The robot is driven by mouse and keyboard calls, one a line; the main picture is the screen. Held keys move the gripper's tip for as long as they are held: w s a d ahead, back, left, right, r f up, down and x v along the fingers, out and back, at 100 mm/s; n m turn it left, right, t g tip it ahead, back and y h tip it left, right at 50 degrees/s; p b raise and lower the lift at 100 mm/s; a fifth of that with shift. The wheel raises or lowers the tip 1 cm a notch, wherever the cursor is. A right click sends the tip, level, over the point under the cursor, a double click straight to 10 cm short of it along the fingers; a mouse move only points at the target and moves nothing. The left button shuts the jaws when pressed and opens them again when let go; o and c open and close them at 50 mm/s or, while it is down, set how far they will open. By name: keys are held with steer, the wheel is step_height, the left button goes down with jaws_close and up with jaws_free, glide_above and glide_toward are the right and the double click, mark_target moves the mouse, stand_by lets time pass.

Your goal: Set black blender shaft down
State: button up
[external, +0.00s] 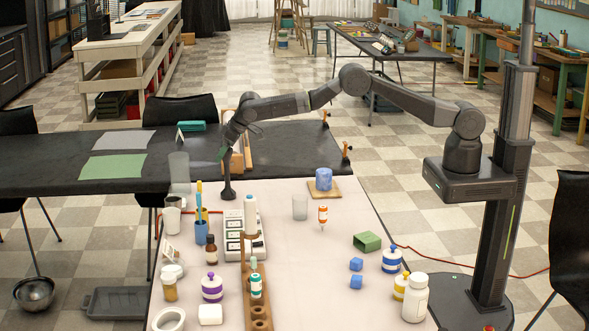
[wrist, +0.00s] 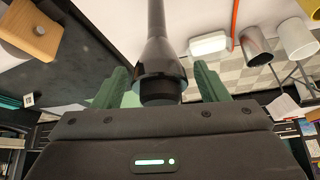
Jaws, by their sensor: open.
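The black blender shaft (external: 228,182) stands about upright at the far left part of the pale table (external: 290,262), its flared foot down at the table top. My gripper (external: 226,152) is at the shaft's upper end. In the wrist view the shaft (wrist: 158,58) lies between the two green fingers of my gripper (wrist: 160,84). The fingers are open, with a visible gap on each side of the shaft. The body of my gripper hides part of the shaft's top end.
A glass cylinder (external: 179,168) stands left of the shaft. A white switch box (external: 243,236), a blue cup with brushes (external: 201,230) and a wooden rack (external: 258,290) are in front. The table's right middle is mostly clear.

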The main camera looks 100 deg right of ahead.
steer(key=b+v, duration=0.2)
steer(key=v, duration=1)
steer(key=shift+r+b, duration=0.15)
steer(key=shift+b, duration=0.2)
steer(key=shift+o, duration=0.4)
